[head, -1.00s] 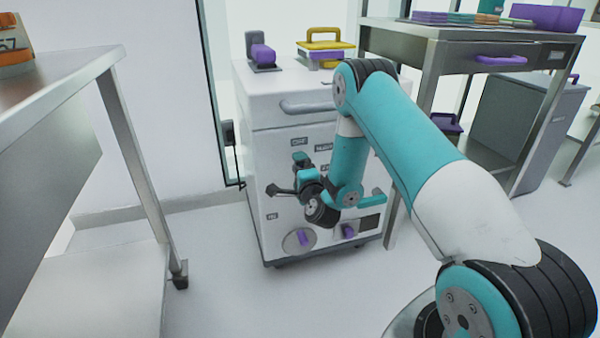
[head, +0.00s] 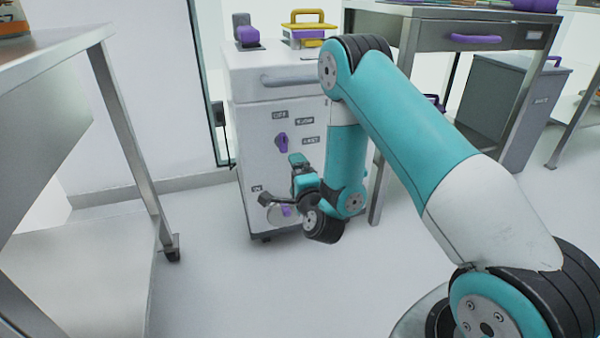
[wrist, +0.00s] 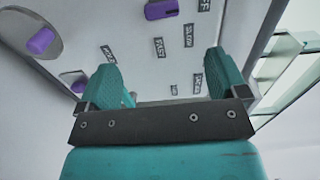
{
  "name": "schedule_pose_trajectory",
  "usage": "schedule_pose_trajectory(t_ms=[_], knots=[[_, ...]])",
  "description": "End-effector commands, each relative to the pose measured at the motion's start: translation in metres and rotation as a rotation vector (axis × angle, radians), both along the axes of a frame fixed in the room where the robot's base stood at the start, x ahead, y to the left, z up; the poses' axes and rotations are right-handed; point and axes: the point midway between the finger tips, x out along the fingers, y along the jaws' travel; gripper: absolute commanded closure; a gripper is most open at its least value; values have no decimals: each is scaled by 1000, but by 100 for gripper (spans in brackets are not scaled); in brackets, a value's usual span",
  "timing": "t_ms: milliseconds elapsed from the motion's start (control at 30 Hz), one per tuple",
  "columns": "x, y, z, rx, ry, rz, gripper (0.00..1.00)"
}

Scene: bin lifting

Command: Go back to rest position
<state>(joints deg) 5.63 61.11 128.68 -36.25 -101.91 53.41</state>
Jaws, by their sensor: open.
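My gripper (wrist: 160,88) shows in the wrist view with its two teal fingers spread apart and nothing between them. In the head view my gripper (head: 268,198) hangs low in front of the white cabinet (head: 259,130), pointing left. The cabinet has a purple knob (head: 281,143) among small labels and a round plate with a purple knob, partly hidden behind my gripper. In the wrist view the cabinet front (wrist: 130,30) fills much of the picture, with several purple knobs and dark labels. I cannot tell the exact gap between gripper and cabinet.
A steel table (head: 60,47) stands at the left. A steel bench (head: 420,35) with a purple-handled drawer and a grey bin (head: 510,110) stand at the right. A yellow-handled box (head: 308,28) sits on the cabinet. The floor in front is clear.

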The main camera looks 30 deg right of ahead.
Motion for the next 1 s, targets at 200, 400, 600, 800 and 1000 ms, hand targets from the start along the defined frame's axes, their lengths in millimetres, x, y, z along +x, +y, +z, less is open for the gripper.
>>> schedule_pose_trajectory(t_ms=[200,400,600,800,1000], knots=[[-2,0,0,0,-1,-1,8],[-2,1,0,0,-1,0,8],[-1,3,1,-2,2,6,8],[12,43,34,-76,90,179,8],[-6,128,94,-317,277,588,8]])
